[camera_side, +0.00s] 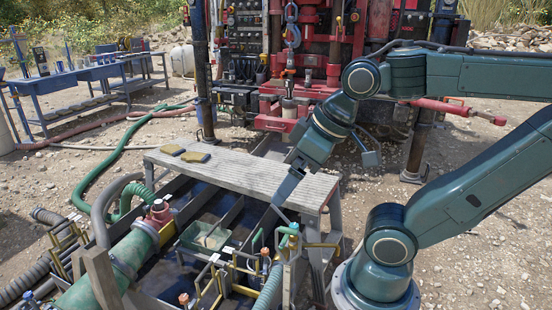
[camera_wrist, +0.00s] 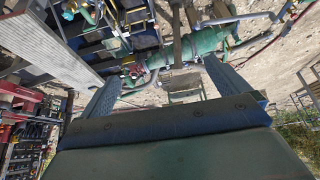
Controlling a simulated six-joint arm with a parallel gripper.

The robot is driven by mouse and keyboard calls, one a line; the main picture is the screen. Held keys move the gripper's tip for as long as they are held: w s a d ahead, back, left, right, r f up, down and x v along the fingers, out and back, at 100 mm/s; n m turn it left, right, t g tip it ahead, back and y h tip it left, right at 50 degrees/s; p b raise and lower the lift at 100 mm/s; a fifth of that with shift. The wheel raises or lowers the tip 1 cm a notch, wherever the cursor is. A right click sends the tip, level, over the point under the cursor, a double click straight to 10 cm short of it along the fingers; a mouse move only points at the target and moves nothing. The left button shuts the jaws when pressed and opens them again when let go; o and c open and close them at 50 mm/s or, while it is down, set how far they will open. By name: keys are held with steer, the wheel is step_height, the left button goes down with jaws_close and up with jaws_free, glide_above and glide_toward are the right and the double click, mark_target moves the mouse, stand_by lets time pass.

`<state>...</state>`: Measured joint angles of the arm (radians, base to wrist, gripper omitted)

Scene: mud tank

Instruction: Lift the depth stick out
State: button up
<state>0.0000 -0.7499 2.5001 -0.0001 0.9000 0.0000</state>
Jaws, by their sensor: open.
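My gripper (camera_side: 286,190) hangs over the right part of the mud tank, beside the grey plank walkway, pointing down. In the wrist view my gripper (camera_wrist: 163,80) has its two fingers spread wide apart, with nothing held between them. The mud tank (camera_side: 232,213) shows dark liquid between its divider walls, below and left of my gripper. I cannot pick out the depth stick for certain in either view; thin bars and pipes crowd the tank, and my gripper covers part of that area.
The plank walkway (camera_side: 245,174) crosses the tank's far side, with two tan blocks (camera_side: 195,157) on it. A green pipe (camera_side: 134,251) and several valves and rails crowd the near side. The red drill rig (camera_side: 330,70) stands behind. A blue bench (camera_side: 70,80) is at far left.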

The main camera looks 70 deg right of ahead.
steer(key=m+g, duration=0.6)
steer(key=m, duration=1.2)
glide_above(288, 229)
step_height(288, 229, down, 23)
steer(key=shift+d+f, duration=0.1)
steer(key=shift+f, duration=0.4)
steer(key=shift+f, duration=4.25)
